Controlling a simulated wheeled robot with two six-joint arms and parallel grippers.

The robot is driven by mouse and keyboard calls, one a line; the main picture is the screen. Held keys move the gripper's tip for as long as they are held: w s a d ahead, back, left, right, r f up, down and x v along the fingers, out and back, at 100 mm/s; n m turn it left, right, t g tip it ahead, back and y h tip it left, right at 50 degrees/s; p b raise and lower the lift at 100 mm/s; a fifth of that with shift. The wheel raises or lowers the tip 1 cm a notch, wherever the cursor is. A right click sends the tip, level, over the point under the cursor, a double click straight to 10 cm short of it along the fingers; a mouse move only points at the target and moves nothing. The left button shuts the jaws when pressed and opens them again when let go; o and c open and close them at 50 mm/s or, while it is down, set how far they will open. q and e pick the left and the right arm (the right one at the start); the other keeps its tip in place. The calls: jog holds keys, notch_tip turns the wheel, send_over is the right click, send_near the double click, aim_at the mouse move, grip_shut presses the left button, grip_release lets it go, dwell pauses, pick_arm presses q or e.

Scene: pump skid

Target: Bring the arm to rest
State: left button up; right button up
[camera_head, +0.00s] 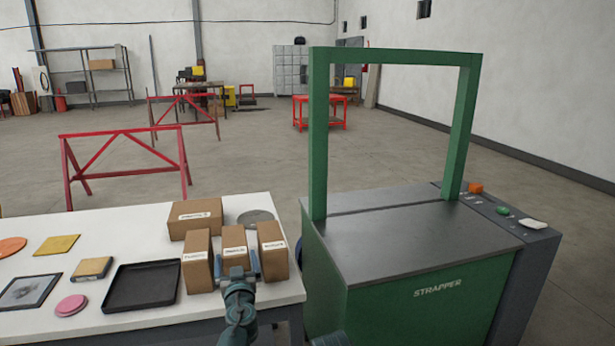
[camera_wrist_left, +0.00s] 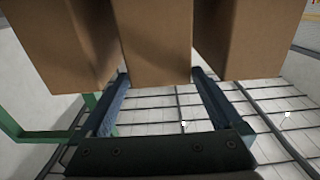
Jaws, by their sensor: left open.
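My left gripper (camera_head: 239,268) is at the front edge of the white table, open, with its fingers at the two sides of the middle upright cardboard box (camera_head: 234,240). In the left wrist view the same middle box (camera_wrist_left: 157,40) shows between the two fingertips (camera_wrist_left: 162,76). I cannot tell whether the fingers touch it. One upright box (camera_head: 197,262) stands close on the left and another (camera_head: 273,250) close on the right. My right gripper is not in view.
A green strapper machine (camera_head: 400,290) with a tall arch (camera_head: 318,140) stands right of the table. A cardboard box (camera_head: 195,218) lies behind the upright ones. A black tray (camera_head: 142,303) sits left of them. Red trestles (camera_head: 124,150) stand on the open floor beyond.

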aim_at(234, 241)
pick_arm(q)
jog(key=x, duration=0.8)
jog(key=shift+w+f, duration=0.15)
jog(key=shift+w, duration=0.05)
jog(key=shift+s+f, duration=0.1)
jog(key=shift+s, duration=0.05)
